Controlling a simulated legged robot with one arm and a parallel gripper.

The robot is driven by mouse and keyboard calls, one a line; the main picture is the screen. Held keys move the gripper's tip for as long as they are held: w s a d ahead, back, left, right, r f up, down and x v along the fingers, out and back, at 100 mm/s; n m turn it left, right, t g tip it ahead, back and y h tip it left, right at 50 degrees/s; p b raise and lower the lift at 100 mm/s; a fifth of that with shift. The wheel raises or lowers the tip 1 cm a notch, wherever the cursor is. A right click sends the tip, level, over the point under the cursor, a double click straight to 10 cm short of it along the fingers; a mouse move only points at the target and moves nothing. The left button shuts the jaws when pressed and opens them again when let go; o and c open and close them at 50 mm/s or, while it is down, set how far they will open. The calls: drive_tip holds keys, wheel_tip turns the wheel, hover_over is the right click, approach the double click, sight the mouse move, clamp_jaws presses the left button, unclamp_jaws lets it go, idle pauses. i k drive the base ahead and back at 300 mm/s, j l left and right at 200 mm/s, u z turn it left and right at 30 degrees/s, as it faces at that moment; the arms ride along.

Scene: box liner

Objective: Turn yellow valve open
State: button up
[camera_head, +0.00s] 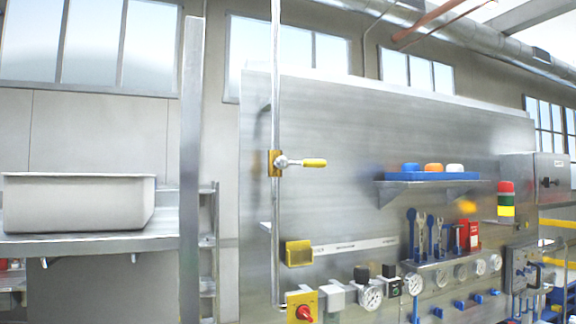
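The yellow valve (277,163) sits on a thin vertical pipe in front of a metal panel, left of the picture's middle. Its lever has a yellow grip (314,163) and points right, level, across the line of the pipe. My gripper and arm do not show in this view.
A yellow box (298,253) with a long plate is on the panel below the valve. A yellow switch box with a red knob (303,307) and several gauges (371,296) run along the bottom. A shelf (440,185) juts out at right. A metal post (191,160) stands left.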

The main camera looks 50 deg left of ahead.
sight(282, 163)
drive_tip(key=u, duration=1.85)
